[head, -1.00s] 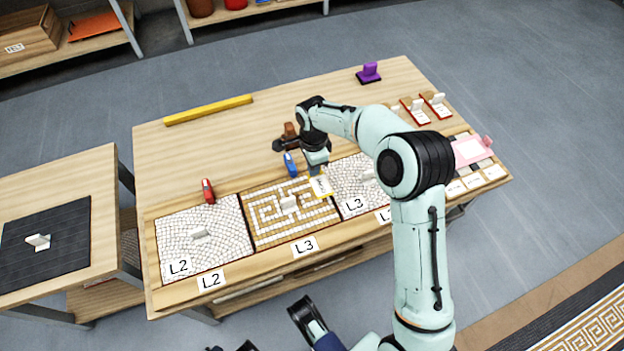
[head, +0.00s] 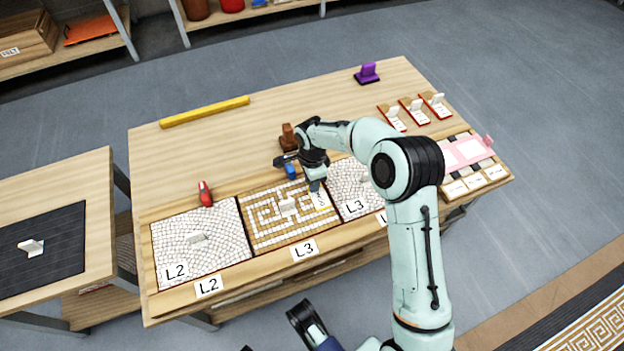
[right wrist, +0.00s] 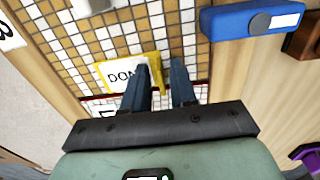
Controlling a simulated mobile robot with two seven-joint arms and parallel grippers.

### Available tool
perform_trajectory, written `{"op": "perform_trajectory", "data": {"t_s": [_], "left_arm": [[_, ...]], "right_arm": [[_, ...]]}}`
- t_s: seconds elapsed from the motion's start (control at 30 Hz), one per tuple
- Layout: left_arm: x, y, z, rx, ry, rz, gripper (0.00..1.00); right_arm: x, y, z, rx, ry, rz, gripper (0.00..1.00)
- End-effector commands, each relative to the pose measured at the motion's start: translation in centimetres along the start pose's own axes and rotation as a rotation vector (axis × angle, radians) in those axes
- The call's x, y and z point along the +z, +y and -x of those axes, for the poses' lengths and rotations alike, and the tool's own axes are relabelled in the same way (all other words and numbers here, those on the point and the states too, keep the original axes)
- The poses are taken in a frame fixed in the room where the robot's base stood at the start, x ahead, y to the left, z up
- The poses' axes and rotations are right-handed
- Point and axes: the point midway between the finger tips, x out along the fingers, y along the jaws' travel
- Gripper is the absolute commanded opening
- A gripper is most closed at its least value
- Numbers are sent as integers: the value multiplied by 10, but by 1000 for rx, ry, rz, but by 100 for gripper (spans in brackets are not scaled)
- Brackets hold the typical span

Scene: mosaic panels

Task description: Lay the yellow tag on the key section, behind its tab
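The key section (head: 268,238) is the middle panel, a brown and white meander mosaic with a white upright tab (head: 287,206) at its centre. The yellow tag (head: 322,203) lies at the panel's right side, apart from the tab. In the right wrist view the yellow tag (right wrist: 116,74) shows part of its lettering and a raised yellow edge. My right gripper (head: 315,188) is just above it. Its fingers (right wrist: 161,76) are apart, with the raised edge near the left finger and a gap to the right one.
White mosaic panels (head: 182,245) flank the key section. A blue object (head: 291,172), a brown block (head: 288,138) and a red object (head: 205,194) stand behind the panels. Red-edged cards (head: 412,110) and a pink piece (head: 468,151) are on the right. The table's back middle is clear.

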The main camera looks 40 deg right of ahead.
Motion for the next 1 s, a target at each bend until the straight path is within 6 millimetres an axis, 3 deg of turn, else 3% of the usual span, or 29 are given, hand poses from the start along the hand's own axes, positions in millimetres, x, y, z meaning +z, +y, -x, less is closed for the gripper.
{"op": "perform_trajectory", "data": {"t_s": [0.37,0.47,0.7,1.0], "left_arm": [[-3,2,3,4,10,-2,43],[-9,7,8,12,29,-6,43],[-31,26,27,46,103,-25,43],[-13,31,40,52,54,-32,43]], "right_arm": [[0,0,4,-1,0,-1,30],[0,-1,18,-5,0,0,30],[0,-1,70,-6,0,-1,30],[0,0,117,-3,0,0,30]]}}
